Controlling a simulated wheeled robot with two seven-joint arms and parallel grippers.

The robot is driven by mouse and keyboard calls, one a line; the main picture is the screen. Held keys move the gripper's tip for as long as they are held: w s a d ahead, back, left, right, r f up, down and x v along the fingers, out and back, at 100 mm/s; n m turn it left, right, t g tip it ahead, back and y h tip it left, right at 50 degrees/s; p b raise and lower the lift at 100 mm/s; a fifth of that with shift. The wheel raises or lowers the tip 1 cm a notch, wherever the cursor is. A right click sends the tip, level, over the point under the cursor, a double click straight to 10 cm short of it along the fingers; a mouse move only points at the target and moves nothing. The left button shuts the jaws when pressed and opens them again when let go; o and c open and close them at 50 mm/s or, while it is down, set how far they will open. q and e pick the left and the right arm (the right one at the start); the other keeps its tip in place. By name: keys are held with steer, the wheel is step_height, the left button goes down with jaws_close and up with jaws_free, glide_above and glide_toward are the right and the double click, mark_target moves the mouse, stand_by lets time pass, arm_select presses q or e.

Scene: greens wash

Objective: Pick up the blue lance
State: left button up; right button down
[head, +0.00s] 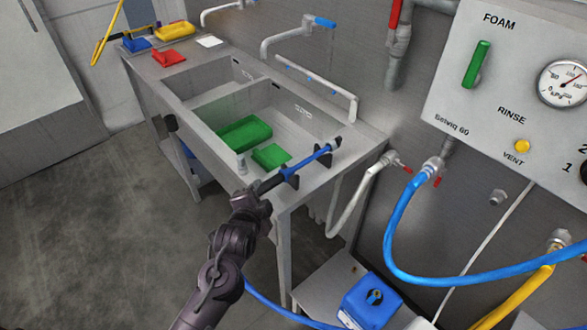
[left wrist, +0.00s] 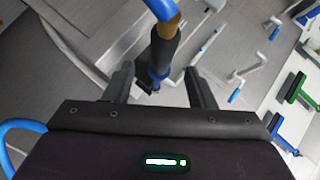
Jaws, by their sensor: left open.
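The blue lance (head: 313,159) lies along the near right corner of the sink unit, resting in black holders (head: 335,144). Its dark grip end points toward my left gripper (head: 259,193). In the left wrist view my left gripper (left wrist: 160,69) is open, with one finger on each side of the lance's dark grip (left wrist: 164,50). The fingers appear apart from the grip. A blue hose (left wrist: 152,10) shows at the lance's end there. My right gripper is in neither view.
The steel sink (head: 325,175) holds green trays (head: 244,133). Red (head: 168,58) and yellow (head: 175,31) trays stand on the far counter. A control panel (head: 510,90) with blue hose (head: 392,235) is at right. A blue canister (head: 370,302) stands below. Floor at left is clear.

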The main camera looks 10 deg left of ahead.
mark_target(268, 187)
arm_select(q)
steer(key=shift+w+d+p, duration=0.15)
steer(key=shift+w+p, duration=0.2)
steer(key=shift+w, duration=0.3)
steer(key=p+x, duration=0.1)
steer(key=x, duration=0.2)
steer(key=shift+w, duration=0.25)
steer(key=shift+w+f, duration=0.3)
steer(key=shift+w, duration=0.1)
steer(key=c, duration=0.8)
